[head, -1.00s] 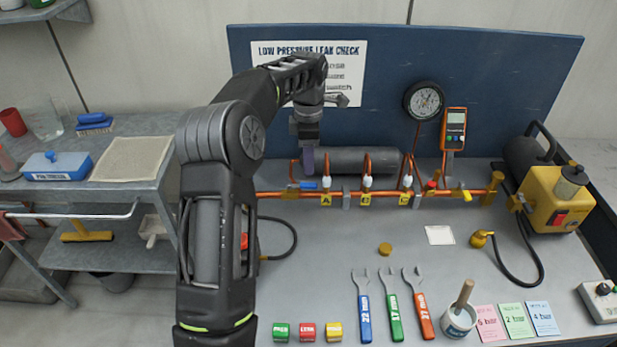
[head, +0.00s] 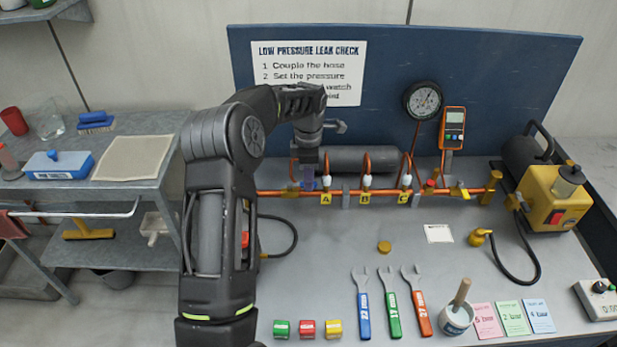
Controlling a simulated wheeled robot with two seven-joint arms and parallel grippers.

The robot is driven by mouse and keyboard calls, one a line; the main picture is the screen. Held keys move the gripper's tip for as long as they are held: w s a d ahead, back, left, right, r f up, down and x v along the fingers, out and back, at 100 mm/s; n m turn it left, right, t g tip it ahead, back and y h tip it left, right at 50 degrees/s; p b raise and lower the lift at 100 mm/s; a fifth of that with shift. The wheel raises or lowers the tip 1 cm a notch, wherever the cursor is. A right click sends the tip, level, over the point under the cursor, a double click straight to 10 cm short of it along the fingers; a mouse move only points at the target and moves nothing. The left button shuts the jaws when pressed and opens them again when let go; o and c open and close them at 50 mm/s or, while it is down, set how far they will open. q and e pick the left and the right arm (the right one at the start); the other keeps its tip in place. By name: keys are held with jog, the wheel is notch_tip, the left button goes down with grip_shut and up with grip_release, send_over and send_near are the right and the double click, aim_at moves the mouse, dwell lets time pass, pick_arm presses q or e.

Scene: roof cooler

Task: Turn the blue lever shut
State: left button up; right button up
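A copper pipe (head: 340,191) runs along the back of the bench, with yellow tags A, B and C on it. The blue lever (head: 310,186) is on its left part, beside tag A. Only a little blue shows there, as my gripper covers most of it, so its angle cannot be told. My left gripper (head: 310,174) points down right at the lever. Its fingers are too small and overlapped to show whether they are open or shut, or touching the lever. My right gripper is not in view.
A red lever (head: 430,186) and a yellow lever (head: 460,190) sit farther right on the pipe. A grey cylinder (head: 345,159) and copper loops stand close behind. A gauge (head: 424,100) hangs on the blue board.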

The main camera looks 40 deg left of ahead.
pick_arm(q)
grip_shut()
dwell(1.1)
